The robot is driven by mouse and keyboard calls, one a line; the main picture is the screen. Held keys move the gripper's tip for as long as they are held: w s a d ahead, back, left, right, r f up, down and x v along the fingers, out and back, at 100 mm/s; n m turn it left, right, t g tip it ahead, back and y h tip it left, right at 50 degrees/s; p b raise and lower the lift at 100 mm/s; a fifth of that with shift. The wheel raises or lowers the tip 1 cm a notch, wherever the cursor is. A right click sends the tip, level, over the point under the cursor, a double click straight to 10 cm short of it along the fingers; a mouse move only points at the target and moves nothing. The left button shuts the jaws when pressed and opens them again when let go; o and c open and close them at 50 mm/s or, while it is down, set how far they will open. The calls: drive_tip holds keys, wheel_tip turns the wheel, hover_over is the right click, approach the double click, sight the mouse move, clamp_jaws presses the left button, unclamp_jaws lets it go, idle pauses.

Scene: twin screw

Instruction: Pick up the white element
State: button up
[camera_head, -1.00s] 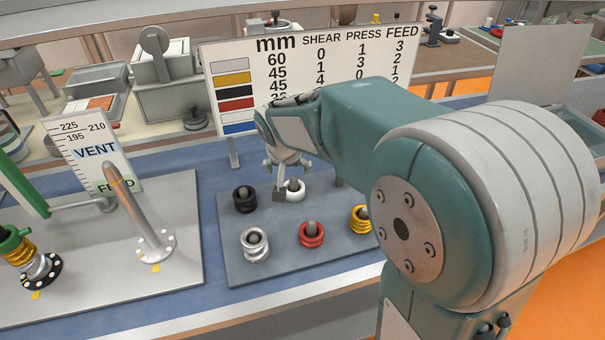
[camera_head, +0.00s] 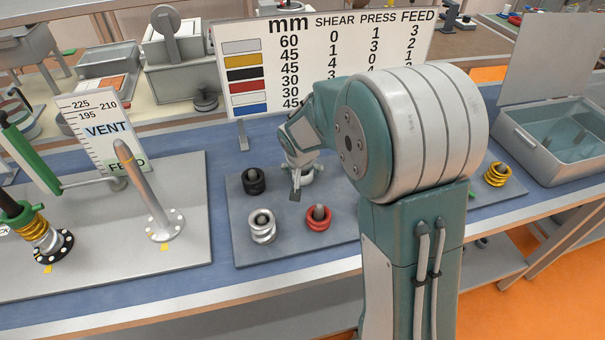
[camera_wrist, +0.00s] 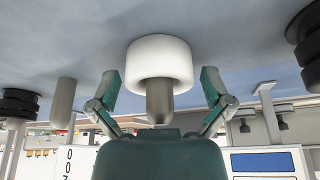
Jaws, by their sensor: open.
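The white element (camera_wrist: 159,58) is a smooth ring around a grey peg (camera_wrist: 159,105) in the wrist view, which looks upside down. My gripper (camera_wrist: 160,88) is open, with one finger on each side of the ring and a visible gap to each. In the head view my gripper (camera_head: 298,184) is down at the back of the grey plate (camera_head: 285,253), and only a bit of the white element (camera_head: 307,176) shows behind it. A silver-white coil (camera_head: 262,226) stands at the plate's front left.
A black ring (camera_head: 254,181) and a red ring (camera_head: 317,218) stand close by on the plate. A legend board (camera_head: 325,55) rises behind. A yellow coil (camera_head: 497,174) and a grey bin (camera_head: 560,140) are to the right. A slanted metal post (camera_head: 145,200) stands left.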

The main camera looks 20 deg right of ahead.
drive_tip(key=c, duration=1.1)
drive_tip(key=shift+o, duration=0.2)
drive_tip(key=shift+r, duration=0.1)
